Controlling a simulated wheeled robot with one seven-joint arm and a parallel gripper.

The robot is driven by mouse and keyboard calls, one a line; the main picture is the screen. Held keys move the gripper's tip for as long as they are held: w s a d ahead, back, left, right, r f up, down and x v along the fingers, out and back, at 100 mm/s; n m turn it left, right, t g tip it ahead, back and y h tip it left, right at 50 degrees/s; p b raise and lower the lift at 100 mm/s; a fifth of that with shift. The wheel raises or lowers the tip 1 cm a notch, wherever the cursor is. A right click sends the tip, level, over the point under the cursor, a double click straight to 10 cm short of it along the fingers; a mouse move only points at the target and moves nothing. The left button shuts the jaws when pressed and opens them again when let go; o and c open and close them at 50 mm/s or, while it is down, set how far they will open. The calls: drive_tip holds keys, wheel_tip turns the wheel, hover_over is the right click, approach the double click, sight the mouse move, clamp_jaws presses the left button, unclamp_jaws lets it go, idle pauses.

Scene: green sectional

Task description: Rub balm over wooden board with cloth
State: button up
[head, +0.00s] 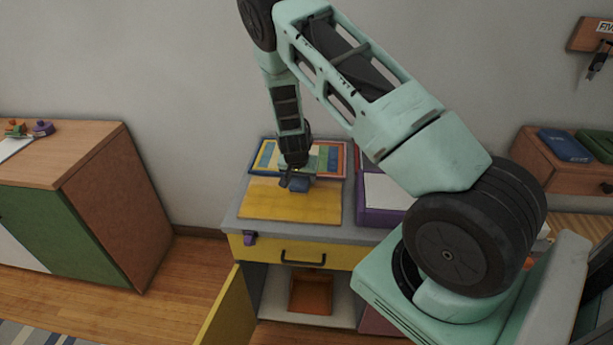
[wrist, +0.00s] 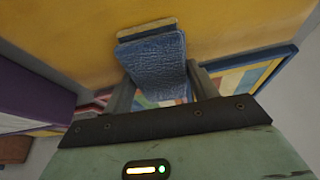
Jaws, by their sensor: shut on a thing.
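The wooden board (head: 285,208) is a yellow-orange panel lying flat on the grey cabinet top; it also fills the upper part of the wrist view (wrist: 230,30). My gripper (head: 293,180) is over the board's back part, pointing down. A thin tan edge shows along the cloth's far end. The cloth is at or just above the board; I cannot tell whether it touches. No balm container can be made out.
A purple box with a white top (head: 384,192) is close on the right. A small purple item (head: 249,238) is at the cabinet's front edge. The yellow door (head: 222,312) below hangs open.

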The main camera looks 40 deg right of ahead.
sight(315, 187)
drive_tip(key=shift+w+a+r+p, duration=0.1)
drive_tip(key=shift+w+a+p, duration=0.2)
drive_tip(key=shift+w+a, duration=0.9)
drive_tip(key=shift+w+a+p, duration=0.25)
drive_tip(key=shift+w+a, duration=0.7)
drive_tip(key=shift+w, duration=0.3)
drive_tip(key=shift+w+a+f+b, duration=0.15)
drive_tip(key=shift+w+a+b, duration=0.1)
drive_tip(key=shift+w+a, duration=0.95)
drive_tip(key=shift+w+a+f+b, duration=0.1)
drive_tip(key=shift+w+a+b, duration=0.1)
drive_tip(key=shift+w+a, duration=0.95)
drive_tip(key=shift+w+a+b, duration=0.3)
drive_tip(key=shift+w+a, duration=0.25)
drive_tip(key=shift+w, duration=0.35)
drive_tip(key=shift+w+a+r, duration=0.2)
drive_tip(key=shift+w, duration=0.05)
